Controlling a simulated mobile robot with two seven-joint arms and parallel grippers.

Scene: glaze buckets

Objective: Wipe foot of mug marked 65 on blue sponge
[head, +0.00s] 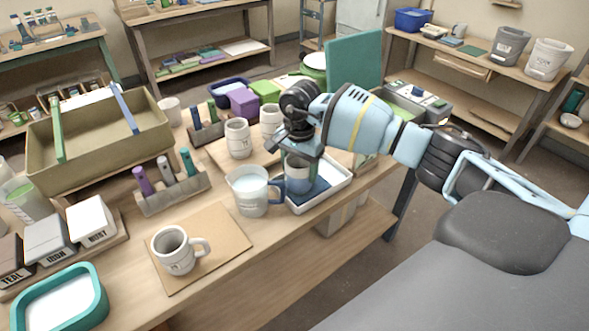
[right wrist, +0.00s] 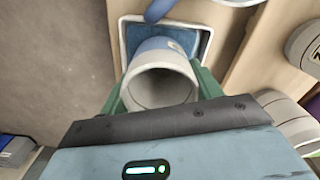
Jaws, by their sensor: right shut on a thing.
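My right gripper (head: 300,155) is shut on a grey-white mug (head: 298,174) with a blue lower part. In the right wrist view, the green fingers of the right gripper (right wrist: 161,90) flank the mug (right wrist: 160,72), its open mouth facing the camera. No number on it is readable. Below it, the blue sponge (head: 309,193) lies in a white tray (head: 326,199); the sponge also shows in the right wrist view (right wrist: 201,44). The mug's foot is over or on the sponge; I cannot tell whether they touch. My left gripper is not in view.
A measuring jug (head: 248,193) with a blue handle stands close left of the tray. Another mug (head: 172,250) stands on a board (head: 222,232) in front. Two mugs (head: 238,139) (head: 270,121) stand behind. Clear tabletop (head: 283,240) lies along the front edge.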

